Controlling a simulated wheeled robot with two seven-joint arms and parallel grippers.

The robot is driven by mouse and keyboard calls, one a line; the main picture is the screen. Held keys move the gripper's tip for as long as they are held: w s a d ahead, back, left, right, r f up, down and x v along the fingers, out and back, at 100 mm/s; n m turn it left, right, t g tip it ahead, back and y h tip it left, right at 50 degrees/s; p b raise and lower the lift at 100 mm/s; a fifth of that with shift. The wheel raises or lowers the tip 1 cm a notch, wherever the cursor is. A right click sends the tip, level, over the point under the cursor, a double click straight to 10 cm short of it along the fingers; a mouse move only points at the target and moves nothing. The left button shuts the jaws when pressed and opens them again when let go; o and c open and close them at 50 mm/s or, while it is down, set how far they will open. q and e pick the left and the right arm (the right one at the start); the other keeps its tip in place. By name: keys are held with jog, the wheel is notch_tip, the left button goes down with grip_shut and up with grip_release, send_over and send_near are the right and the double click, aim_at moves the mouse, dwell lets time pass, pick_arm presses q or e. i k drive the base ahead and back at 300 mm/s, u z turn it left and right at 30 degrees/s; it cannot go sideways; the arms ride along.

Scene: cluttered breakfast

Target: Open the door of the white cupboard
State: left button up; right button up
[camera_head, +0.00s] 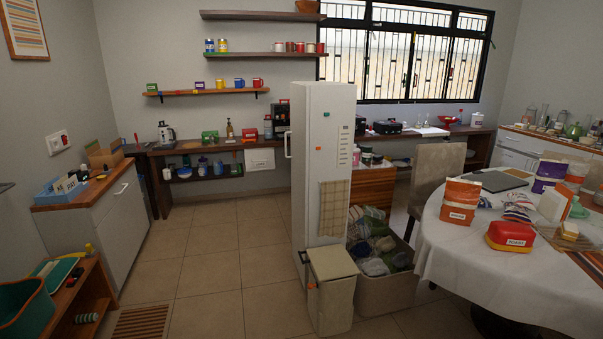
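A tall narrow white cupboard (310,185) stands upright on the tiled floor near the middle of the view. A light vertical handle (288,144) sticks out at its left edge, at about the height of the worktop behind. The left side is seen at a steep angle, and no open gap shows there. The broad side facing right carries small stickers, a printed list and a hanging cloth (334,207). Neither of my grippers shows in this view.
A beige bin (331,290) stands against the cupboard's lower front, beside a box of cloths (388,294). A round table (455,250) with packages and a chair (437,175) are on the right. Bare floor (215,265) lies left of the cupboard, up to a low white cabinet (120,230).

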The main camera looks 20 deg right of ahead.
aim_at(299, 93)
jog(key=z, duration=0.4)
jog(key=i, duration=2.1)
jog(key=z, duration=0.45)
jog(key=i, duration=0.7)
jog(key=z, duration=0.75)
